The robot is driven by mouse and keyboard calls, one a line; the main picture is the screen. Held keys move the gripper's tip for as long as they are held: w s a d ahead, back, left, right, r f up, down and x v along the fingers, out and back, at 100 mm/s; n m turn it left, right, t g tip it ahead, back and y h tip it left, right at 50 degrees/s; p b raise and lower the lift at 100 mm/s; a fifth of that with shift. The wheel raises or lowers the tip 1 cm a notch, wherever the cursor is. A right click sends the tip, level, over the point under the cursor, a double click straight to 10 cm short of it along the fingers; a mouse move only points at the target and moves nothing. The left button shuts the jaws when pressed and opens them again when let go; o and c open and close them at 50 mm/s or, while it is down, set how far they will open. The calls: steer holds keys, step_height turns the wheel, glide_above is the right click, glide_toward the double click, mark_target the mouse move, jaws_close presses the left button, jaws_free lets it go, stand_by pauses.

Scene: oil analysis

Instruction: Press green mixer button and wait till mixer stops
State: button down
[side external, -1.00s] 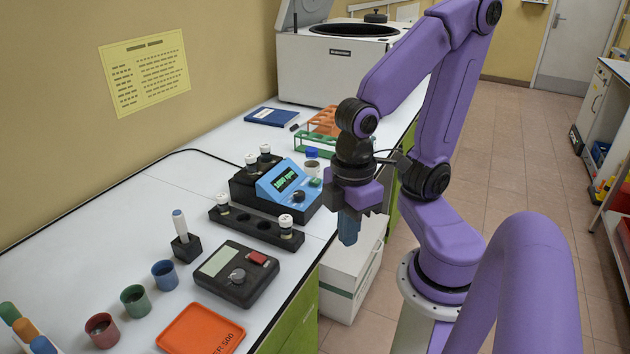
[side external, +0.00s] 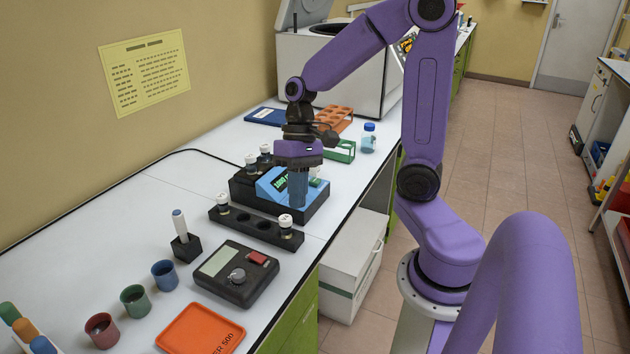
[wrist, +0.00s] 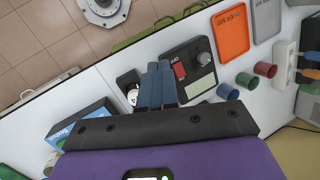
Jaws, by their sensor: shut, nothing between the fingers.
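The mixer (side external: 319,207) is a black base with a blue sloped panel and a lit green display (side external: 282,184). White-capped vials stand at its back left. My gripper (side external: 299,205) is shut and empty, pointing down at the right part of the blue panel. Its fingers cover part of the panel, including the knob. A bit of green, likely the mixer's button, shows just right of the fingers; I cannot tell if they touch it. In the wrist view, my gripper's blue fingers (wrist: 158,84) are together, and part of the blue panel (wrist: 62,133) shows at lower left.
A black vial rack (side external: 258,228) stands in front of the mixer. Behind are an orange rack (side external: 334,117), a blue-capped bottle (side external: 368,140) and a white centrifuge (side external: 340,70).

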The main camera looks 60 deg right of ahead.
steer(key=w+d+m+t+y, duration=0.35)
steer(key=w+d+m, duration=0.35)
steer(key=d+m, duration=0.3)
steer(key=m+t+h, duration=0.2)
steer(key=m+t, duration=0.3)
steer(key=m, duration=0.1)
glide_above(319, 180)
steer(key=shift+y, duration=0.25)
steer(key=shift+f, duration=4.4)
steer(key=shift+f, duration=0.2)
steer(key=shift+f, duration=0.2)
